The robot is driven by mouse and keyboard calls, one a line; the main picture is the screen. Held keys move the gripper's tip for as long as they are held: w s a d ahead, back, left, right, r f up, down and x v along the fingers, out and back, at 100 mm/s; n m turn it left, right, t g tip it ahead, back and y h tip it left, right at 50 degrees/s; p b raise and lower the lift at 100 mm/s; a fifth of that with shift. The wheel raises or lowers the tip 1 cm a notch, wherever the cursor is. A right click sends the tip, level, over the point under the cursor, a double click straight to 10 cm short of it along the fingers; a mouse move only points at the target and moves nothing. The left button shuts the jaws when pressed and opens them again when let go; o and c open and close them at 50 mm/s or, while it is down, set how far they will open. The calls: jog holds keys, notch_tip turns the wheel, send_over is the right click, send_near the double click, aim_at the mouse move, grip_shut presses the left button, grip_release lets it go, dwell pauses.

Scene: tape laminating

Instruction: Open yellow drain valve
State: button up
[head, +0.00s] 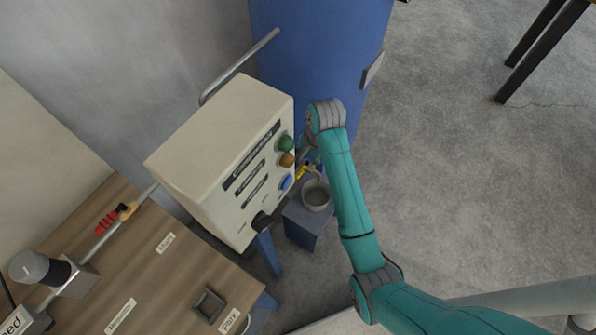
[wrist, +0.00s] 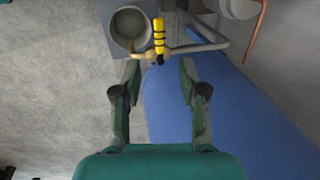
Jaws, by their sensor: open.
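The yellow drain valve handle (wrist: 158,37) stands just beyond my fingertips in the wrist view, near the middle line between them. It sits on a brass-coloured pipe fitting (wrist: 180,48). In the head view the yellow handle (head: 303,171) shows small beside the cream control box, partly hidden by my arm. My gripper (wrist: 158,68) is open with its two fingers apart and nothing between them. A round grey cup (wrist: 130,28) is beside the valve, and it also shows in the head view (head: 316,196) on a blue-grey stand. My gripper is mostly hidden in the head view.
The cream control box (head: 205,150) with coloured buttons stands left of my arm. A large blue tank (head: 315,50) rises behind it. A wooden table (head: 130,260) is at lower left, with a red-handled valve (head: 106,222).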

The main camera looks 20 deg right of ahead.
aim_at(301, 172)
jog(key=f, duration=0.3)
jog(key=w+f, duration=0.1)
jog(key=f, duration=0.2)
jog(key=a+f, duration=0.1)
jog(key=f, duration=0.2)
jog(key=shift+w+f, duration=0.25)
jog(key=shift+f, duration=0.05)
grip_shut()
